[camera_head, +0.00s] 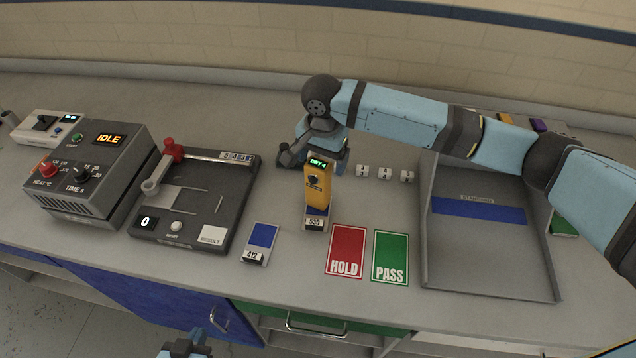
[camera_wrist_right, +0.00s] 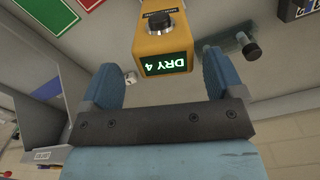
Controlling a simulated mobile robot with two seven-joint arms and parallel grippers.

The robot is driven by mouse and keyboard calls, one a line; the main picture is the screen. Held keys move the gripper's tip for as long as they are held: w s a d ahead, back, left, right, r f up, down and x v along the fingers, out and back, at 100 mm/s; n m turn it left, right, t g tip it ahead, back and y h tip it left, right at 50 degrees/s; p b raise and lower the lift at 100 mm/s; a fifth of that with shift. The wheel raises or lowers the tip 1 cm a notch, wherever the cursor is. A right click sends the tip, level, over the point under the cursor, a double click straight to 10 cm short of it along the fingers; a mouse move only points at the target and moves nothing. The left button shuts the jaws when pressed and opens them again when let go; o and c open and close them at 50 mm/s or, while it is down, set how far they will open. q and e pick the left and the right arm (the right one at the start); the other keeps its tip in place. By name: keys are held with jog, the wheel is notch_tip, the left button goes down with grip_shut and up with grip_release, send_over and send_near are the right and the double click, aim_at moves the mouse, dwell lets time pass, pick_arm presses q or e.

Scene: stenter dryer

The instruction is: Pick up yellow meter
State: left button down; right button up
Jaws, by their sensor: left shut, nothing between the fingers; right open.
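The yellow meter (camera_head: 318,188) stands upright near the middle of the counter, with a green "DRY 4" display on top and a dark knob. At its foot is a blue-and-white sample marked 530 (camera_head: 315,222). My right gripper (camera_head: 322,158) is at the meter's top, reaching in from the right. In the right wrist view the gripper (camera_wrist_right: 160,78) is open, and the meter's display end (camera_wrist_right: 165,50) lies between and just beyond the blue fingers. My left gripper (camera_head: 186,346) is shut and empty at the bottom edge, in front of the counter.
Left of the meter are sample 412 (camera_head: 262,236), a dark test device (camera_head: 190,232) with a red-knobbed lever, and the heater box (camera_head: 90,170). A red HOLD card (camera_head: 346,248) and green PASS card (camera_head: 390,255) lie right. A grey tray (camera_head: 480,265) stands further right.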

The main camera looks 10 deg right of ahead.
aim_at(318, 174)
jog(key=f, duration=0.3)
jog(key=f+p, duration=0.1)
jog(key=f, duration=0.1)
jog(key=shift+s+a, duration=0.1)
jog(key=shift+a, duration=0.3)
jog(key=c, duration=1.2)
jog(key=shift+o, duration=0.2)
jog(key=shift+r, duration=0.1)
